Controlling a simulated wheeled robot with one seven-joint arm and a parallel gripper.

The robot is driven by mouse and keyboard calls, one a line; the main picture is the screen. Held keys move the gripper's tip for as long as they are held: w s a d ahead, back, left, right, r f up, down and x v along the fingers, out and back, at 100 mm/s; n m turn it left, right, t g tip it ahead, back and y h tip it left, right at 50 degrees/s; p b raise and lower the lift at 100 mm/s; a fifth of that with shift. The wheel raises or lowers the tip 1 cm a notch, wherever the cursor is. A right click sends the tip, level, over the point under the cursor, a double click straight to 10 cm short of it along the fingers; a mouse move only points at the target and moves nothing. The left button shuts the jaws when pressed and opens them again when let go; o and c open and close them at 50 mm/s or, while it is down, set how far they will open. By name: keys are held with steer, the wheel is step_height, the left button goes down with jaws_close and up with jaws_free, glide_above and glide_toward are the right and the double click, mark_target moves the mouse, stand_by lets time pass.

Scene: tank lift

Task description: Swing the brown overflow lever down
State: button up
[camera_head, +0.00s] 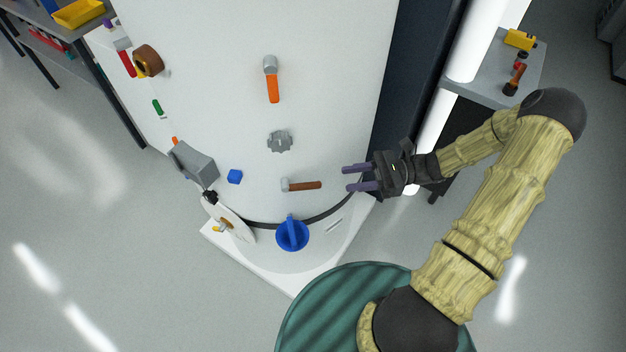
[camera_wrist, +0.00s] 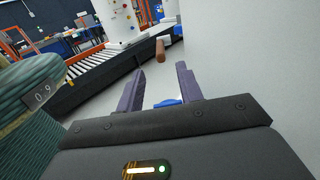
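The brown lever (camera_head: 306,185) lies flat across the lower front of the white tank (camera_head: 330,90). Its grey hub is at the left and its brown handle points right. In the wrist view the brown handle (camera_wrist: 160,48) shows end-on just beyond and between the fingertips. My gripper (camera_head: 346,178) is open and empty, to the right of the handle's end, with its two purple fingers pointing left. A small gap shows between handle and fingers. The fingers also show in the wrist view (camera_wrist: 160,72). I cannot tell exactly how the depths compare.
An orange-handled lever (camera_head: 272,88) and a grey knob (camera_head: 279,141) sit above the lever. A blue knob (camera_head: 292,234) sits below it. A dark panel and white pipe (camera_head: 470,45) stand at the right.

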mark_target(313, 183)
steer(key=a, duration=0.3)
steer(key=a+p, duration=0.1)
steer(key=a, duration=0.6)
steer(key=shift+s+a+p, duration=0.2)
steer(key=shift+s+p, duration=0.1)
steer(key=shift+s, duration=0.1)
jaws_close()
